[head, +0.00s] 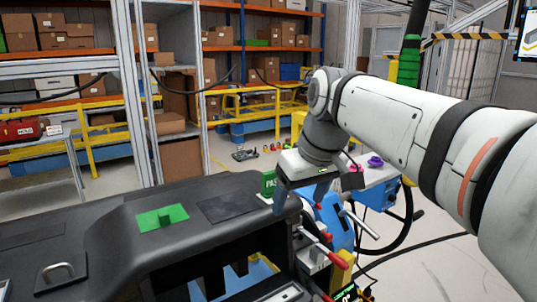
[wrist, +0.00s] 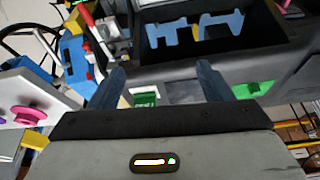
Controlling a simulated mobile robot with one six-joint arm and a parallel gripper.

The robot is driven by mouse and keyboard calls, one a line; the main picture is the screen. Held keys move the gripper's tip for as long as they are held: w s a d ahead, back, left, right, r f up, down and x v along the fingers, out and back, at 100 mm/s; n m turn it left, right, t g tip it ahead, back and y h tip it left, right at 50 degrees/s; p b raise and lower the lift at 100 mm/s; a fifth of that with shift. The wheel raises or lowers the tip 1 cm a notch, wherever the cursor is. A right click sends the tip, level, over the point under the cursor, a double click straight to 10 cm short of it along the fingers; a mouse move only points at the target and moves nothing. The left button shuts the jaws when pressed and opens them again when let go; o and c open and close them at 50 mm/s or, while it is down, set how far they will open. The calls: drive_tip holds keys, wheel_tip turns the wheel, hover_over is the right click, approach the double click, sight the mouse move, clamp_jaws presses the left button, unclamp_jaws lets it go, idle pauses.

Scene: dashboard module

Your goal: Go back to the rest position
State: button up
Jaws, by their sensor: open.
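My gripper (head: 300,198) hangs from my arm over the right end of the black dashboard module (head: 115,232). In the wrist view my gripper (wrist: 161,70) has its two blue-grey fingers wide apart with nothing held between them. A green piece (head: 163,217) with a raised block sits on the dashboard's top, left of my gripper; it also shows in the wrist view (wrist: 253,89).
A blue fixture with red-tipped levers (head: 335,225) stands close to the right of the dashboard. A table with purple knobs (head: 375,161) is behind it. Yellow rails (head: 260,105) and loaded shelves (head: 265,48) stand at the back. Cables run over the floor at right.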

drive_tip(key=s+d+f+m+h, duration=0.1)
drive_tip(key=s+d+f+m, duration=0.1)
drive_tip(key=s+d+f, duration=0.2)
drive_tip(key=s+d+f+m+h, duration=0.1)
drive_tip(key=s+d+f+m, duration=0.2)
drive_tip(key=s+f, duration=0.7)
wheel_tip(320, 180, down, 6)
drive_tip(key=shift+s+d+r+m, duration=0.1)
drive_tip(key=shift+s+d+m, duration=0.25)
drive_tip(key=shift+d, duration=0.75)
